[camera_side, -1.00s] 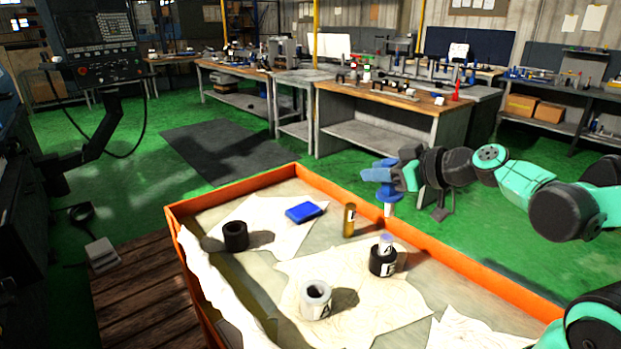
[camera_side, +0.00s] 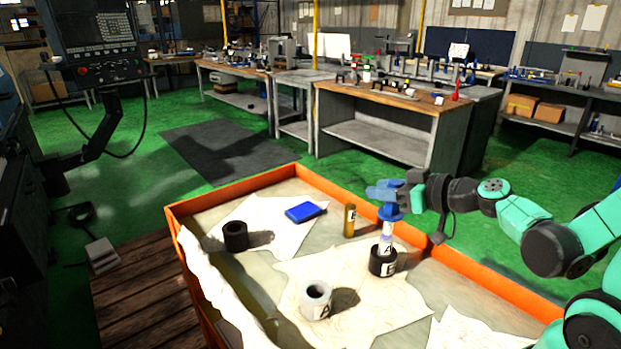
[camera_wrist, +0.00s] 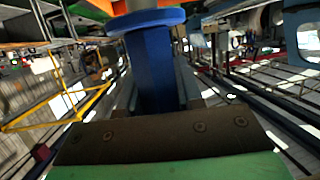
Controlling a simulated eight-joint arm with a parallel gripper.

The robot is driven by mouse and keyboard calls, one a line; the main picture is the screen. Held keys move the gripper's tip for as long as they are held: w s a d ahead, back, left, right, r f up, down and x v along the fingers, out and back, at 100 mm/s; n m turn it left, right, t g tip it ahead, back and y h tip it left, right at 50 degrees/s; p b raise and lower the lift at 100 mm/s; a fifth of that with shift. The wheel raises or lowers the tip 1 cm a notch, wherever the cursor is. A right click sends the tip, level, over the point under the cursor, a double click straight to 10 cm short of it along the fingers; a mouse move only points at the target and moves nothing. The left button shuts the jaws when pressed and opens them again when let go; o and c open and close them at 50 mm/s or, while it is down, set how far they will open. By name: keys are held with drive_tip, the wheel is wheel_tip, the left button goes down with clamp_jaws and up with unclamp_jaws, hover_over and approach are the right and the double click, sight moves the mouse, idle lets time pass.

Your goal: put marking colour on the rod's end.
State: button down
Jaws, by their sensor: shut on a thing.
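My gripper (camera_side: 386,191) is shut on the blue handle of a flanged piece, in the side view above the tray. The blue handle and its round flange (camera_wrist: 147,20) fill the upper middle of the wrist view. The blue flange (camera_side: 390,212) has a pale stem below it. The stem is upright, directly above a pale labelled cylinder (camera_side: 386,248) that stands in a black ring (camera_side: 382,266). The two overlap in the side view; I cannot tell whether they touch. A brass-coloured cylinder (camera_side: 349,220) stands upright nearby. A flat blue box (camera_side: 304,212) lies on a cloth.
The tray (camera_side: 455,262) has an orange rim. In it stand a pale grey ring marked A (camera_side: 315,301) at the front and a black ring (camera_side: 235,236) at the left. A control panel (camera_side: 100,50) is at the upper left. Workbenches (camera_side: 380,115) stand behind, beyond green floor.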

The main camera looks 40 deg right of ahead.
drive_tip(key=shift+s, duration=0.1)
idle(0.3)
drive_tip(key=shift+s+a+f, duration=0.1)
drive_tip(key=shift+s, duration=0.1)
drive_tip(key=shift+w, duration=0.1)
drive_tip(key=shift+w+d, duration=0.25)
drive_tip(key=shift+w, duration=0.2)
drive_tip(key=shift+s, duration=0.1)
drive_tip(key=shift+s+a+f, duration=0.1)
drive_tip(key=shift+s+a, duration=0.15)
drive_tip(key=shift+s, duration=0.2)
